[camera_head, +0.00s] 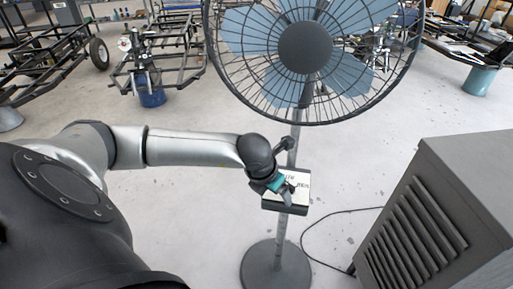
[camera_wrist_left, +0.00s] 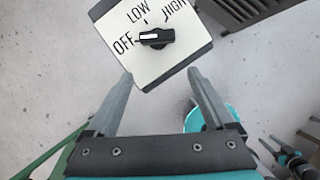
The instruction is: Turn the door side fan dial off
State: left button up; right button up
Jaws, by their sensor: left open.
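The fan's control box (camera_head: 299,182) sits on the fan's pole in the head view, with a white face. In the left wrist view its black dial knob (camera_wrist_left: 157,38) is in the middle of the white face (camera_wrist_left: 150,68), which is marked OFF, LOW and HIGH. The knob's white mark points left, towards OFF. My left gripper (camera_head: 283,190) is in front of the box. In the left wrist view the left gripper (camera_wrist_left: 160,73) is open and empty, its fingertips apart, below the knob in the picture. Contact with the box cannot be told. My right gripper is not in view.
The pedestal fan (camera_head: 305,48) has a wire cage and a round base (camera_head: 276,266) on the floor. A grey louvred cabinet (camera_head: 440,215) stands at the right, with a black cable (camera_head: 320,217) beside it. Metal frames (camera_head: 50,55) stand at the back left.

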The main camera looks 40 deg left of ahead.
pick_arm(q)
jog(key=s, duration=0.7)
jog(key=shift+s+b, duration=0.35)
jog(key=shift+b, duration=0.05)
